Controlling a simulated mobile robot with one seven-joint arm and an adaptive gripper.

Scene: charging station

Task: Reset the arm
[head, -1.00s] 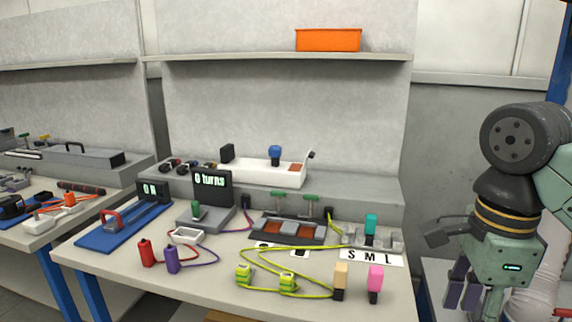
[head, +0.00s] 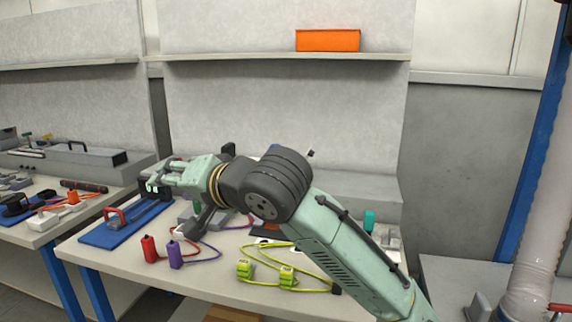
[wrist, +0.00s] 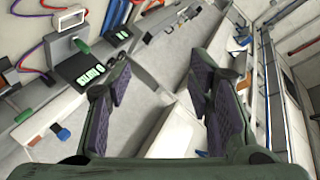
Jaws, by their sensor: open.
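My arm reaches up from the lower right of the head view and across the bench to the left. My arm hides the counter display in the head view; the counter (wrist: 88,72) shows in the wrist view, left of the fingers.
Red (head: 149,249) and purple (head: 175,255) plugs and yellow-green connectors (head: 287,276) with cables lie on the bench (head: 215,288). An orange bin (head: 328,40) stands on the shelf (head: 230,57). A teal block (head: 369,222) is right of my arm. The space above the bench is open.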

